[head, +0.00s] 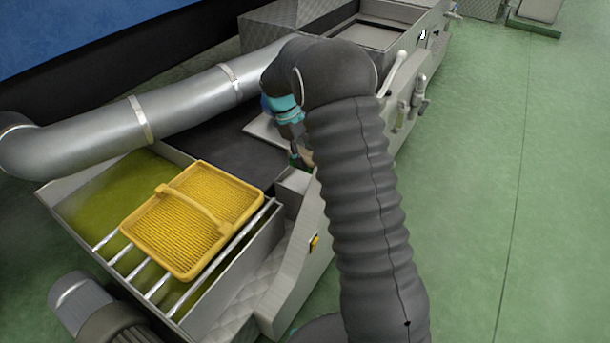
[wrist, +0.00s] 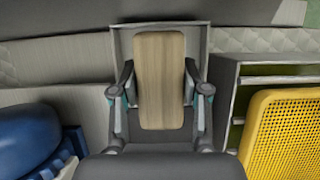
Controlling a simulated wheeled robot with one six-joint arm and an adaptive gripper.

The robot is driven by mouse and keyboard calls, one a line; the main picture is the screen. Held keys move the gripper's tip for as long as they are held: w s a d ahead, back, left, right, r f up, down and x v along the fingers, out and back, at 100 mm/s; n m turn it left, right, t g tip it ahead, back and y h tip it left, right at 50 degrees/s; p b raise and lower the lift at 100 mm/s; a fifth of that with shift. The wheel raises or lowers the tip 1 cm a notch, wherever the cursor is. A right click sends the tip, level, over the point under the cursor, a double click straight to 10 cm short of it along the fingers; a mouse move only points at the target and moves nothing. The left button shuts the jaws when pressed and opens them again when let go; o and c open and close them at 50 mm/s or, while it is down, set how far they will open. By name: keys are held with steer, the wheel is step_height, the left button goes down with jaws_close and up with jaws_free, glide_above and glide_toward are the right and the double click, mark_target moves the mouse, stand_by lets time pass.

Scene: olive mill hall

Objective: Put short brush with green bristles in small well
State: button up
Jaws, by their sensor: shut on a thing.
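The short brush shows as a pale wooden back (wrist: 160,75) in the wrist view, long side up the picture. My gripper (wrist: 160,84) is shut on it, one finger at each long side. In the head view my gripper (head: 299,148) is mostly behind my arm, with a bit of wood and green bristles (head: 294,161) below it. A small grey box-like well (wrist: 119,42) frames the brush's far part in the wrist view. It also shows in the head view (head: 292,183), just below the brush. I cannot tell whether the bristles are inside its rim.
A yellow slotted basket (head: 190,215) rests on metal bars over a trough of green liquid (head: 105,200); it also shows in the wrist view (wrist: 285,125). A thick silver pipe (head: 185,100) crosses at the left. A blue rounded thing (wrist: 28,140) lies at the wrist view's left.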

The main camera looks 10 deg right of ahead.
steer(key=shift+f, duration=3)
steer(key=shift+f, duration=0.15)
steer(key=o, duration=1.1)
